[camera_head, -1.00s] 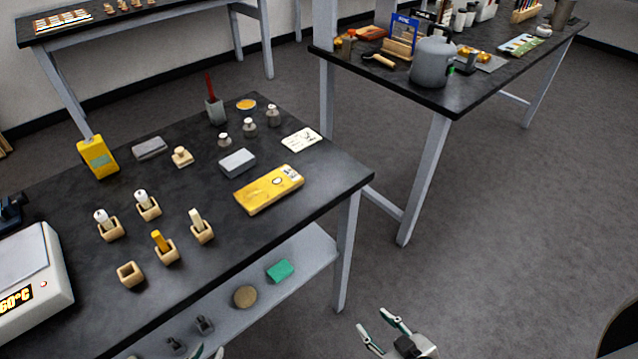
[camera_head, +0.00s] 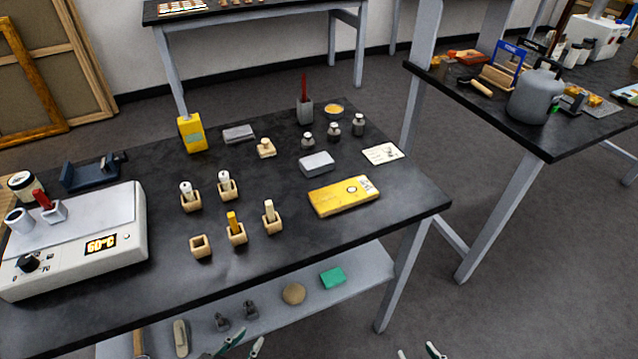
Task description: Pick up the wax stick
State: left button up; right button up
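Several small wooden holders stand on the black bench (camera_head: 400,228). One holds an upright amber-yellow stick (camera_head: 232,221), which looks like wax. The holder to its right has a cream stick (camera_head: 269,209), so I cannot be certain which is the wax stick. Two holders behind carry white-topped pieces (camera_head: 186,190) and (camera_head: 225,180). One holder (camera_head: 201,245) is empty. My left gripper (camera_head: 240,347) shows at the bottom edge, fingers apart, below and in front of the bench. My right gripper (camera_head: 419,352) is at the bottom edge further right, fingers apart, well away from the sticks.
A hot plate (camera_head: 128,207) reading 60°C stands at the left. A yellow box (camera_head: 344,196), a grey block (camera_head: 317,163) and small bottles (camera_head: 335,131) stand behind. A lower shelf (camera_head: 365,268) holds a green block (camera_head: 333,277). A second bench (camera_head: 500,125) is at the right.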

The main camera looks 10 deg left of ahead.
aim_at(38, 194)
jog(key=j+u, duration=0.25)
jog(key=u, duration=0.25)
jog(key=i+j+u, duration=0.1)
jog(key=j+u, duration=0.15)
jog(key=u, duration=0.25)
jog(key=i+j+u, duration=0.1)
jog(key=u, duration=0.4)
jog(key=k+j+z, duration=0.15)
jog(key=j, duration=0.15)
jog(key=i, duration=0.05)
